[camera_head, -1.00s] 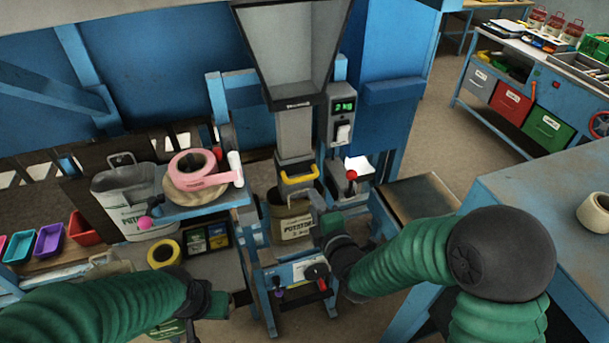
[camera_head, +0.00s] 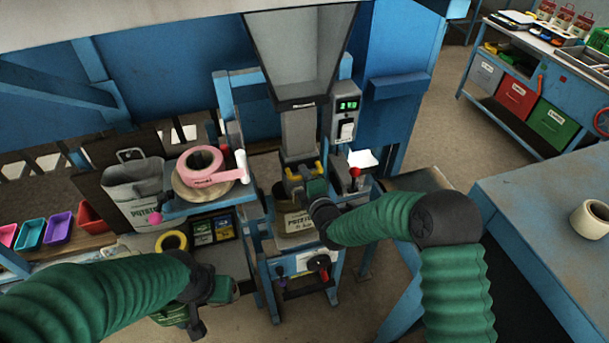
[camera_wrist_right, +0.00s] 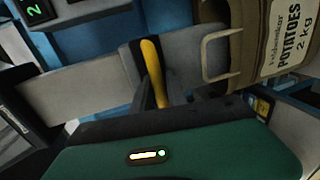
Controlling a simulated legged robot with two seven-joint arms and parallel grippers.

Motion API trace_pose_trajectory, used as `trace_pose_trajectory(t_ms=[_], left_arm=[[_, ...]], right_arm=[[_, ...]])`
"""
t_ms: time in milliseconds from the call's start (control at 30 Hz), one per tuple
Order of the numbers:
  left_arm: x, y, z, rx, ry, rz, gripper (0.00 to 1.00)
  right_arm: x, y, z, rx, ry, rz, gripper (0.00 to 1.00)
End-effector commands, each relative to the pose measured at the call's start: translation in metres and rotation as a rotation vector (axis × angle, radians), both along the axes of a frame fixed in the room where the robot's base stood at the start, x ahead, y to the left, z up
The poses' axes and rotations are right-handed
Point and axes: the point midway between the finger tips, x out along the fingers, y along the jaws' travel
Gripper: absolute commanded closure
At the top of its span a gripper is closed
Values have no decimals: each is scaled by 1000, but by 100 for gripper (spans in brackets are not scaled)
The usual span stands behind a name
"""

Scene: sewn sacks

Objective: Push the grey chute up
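The grey chute (camera_head: 298,132) hangs below the hopper at the centre of the head view. A yellow handle (camera_head: 291,169) is at its lower end, partly hidden by my right gripper. My right gripper (camera_head: 302,178) is at this handle. In the right wrist view the yellow handle (camera_wrist_right: 153,72) runs between dark finger parts (camera_wrist_right: 152,95), close on both sides; whether they press on it I cannot tell. A potato sack (camera_head: 290,222) is below the chute, partly covered by my right gripper. My left gripper (camera_head: 207,308) is low at the left, away from the chute; its fingers are unclear.
A display box (camera_head: 346,112) stands right of the chute. A red-knobbed lever (camera_head: 355,172) is close beside my right forearm. A shelf with a pink tape roll (camera_head: 203,163) is at the left. A blue bench (camera_head: 540,205) is at the right.

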Motion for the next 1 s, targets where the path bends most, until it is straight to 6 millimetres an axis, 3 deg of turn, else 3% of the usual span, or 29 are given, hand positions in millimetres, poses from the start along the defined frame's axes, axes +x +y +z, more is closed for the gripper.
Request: trace_pose_trajectory(t_ms=[133,1000], left_arm=[[0,0,0,0,0,0,64],[0,0,0,0,0,0,64]], right_arm=[[0,0,0,0,1,0,100],[-1,0,-2,-1,6,1,100]])
